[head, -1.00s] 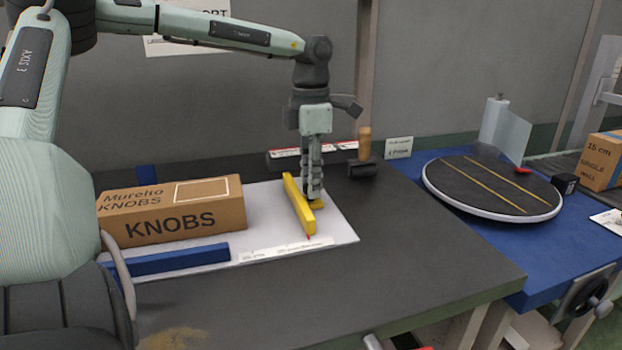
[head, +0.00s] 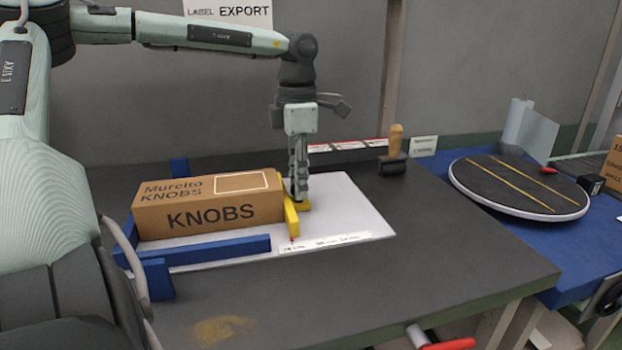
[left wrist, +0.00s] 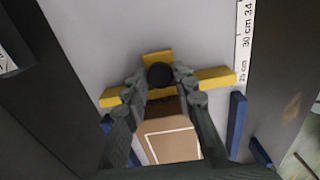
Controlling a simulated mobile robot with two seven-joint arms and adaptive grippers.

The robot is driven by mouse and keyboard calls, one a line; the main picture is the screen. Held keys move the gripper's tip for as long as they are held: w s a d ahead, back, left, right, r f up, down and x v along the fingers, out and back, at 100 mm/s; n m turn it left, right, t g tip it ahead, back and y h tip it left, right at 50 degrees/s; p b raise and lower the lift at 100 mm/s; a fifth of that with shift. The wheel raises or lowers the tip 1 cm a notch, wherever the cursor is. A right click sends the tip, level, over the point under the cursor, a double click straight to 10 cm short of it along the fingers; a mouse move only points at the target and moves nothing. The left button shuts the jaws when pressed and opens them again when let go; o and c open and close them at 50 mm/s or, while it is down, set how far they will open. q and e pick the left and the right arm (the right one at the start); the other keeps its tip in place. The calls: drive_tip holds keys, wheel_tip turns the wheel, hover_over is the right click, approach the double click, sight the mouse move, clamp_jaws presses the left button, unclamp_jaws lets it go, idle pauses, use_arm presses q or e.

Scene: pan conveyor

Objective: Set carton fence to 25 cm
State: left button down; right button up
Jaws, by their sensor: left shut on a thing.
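The yellow carton fence (head: 291,217) lies across the white board (head: 355,222), close against the right end of the KNOBS carton (head: 205,207); I cannot tell whether they touch. My left gripper (head: 300,196) points down and is shut on the fence's black knob, which shows in the left wrist view (left wrist: 160,75). In that view the right end of the fence (left wrist: 215,77) lies beside the 25 cm mark of the scale (left wrist: 243,50). A small red pointer shows at the fence's front end in the head view. My right gripper is not in view.
Blue rails (head: 215,251) run along the carton's front and left. A wooden-handled roller (head: 394,150) stands behind the board. A round turntable (head: 520,187) sits on the blue table at right. The dark bench top (head: 440,230) right of the board is clear.

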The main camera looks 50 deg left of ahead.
use_arm(q)
drive_tip(key=shift+s, duration=0.1)
drive_tip(key=c, duration=1.2)
unclamp_jaws()
wheel_tip(320, 180, up, 12)
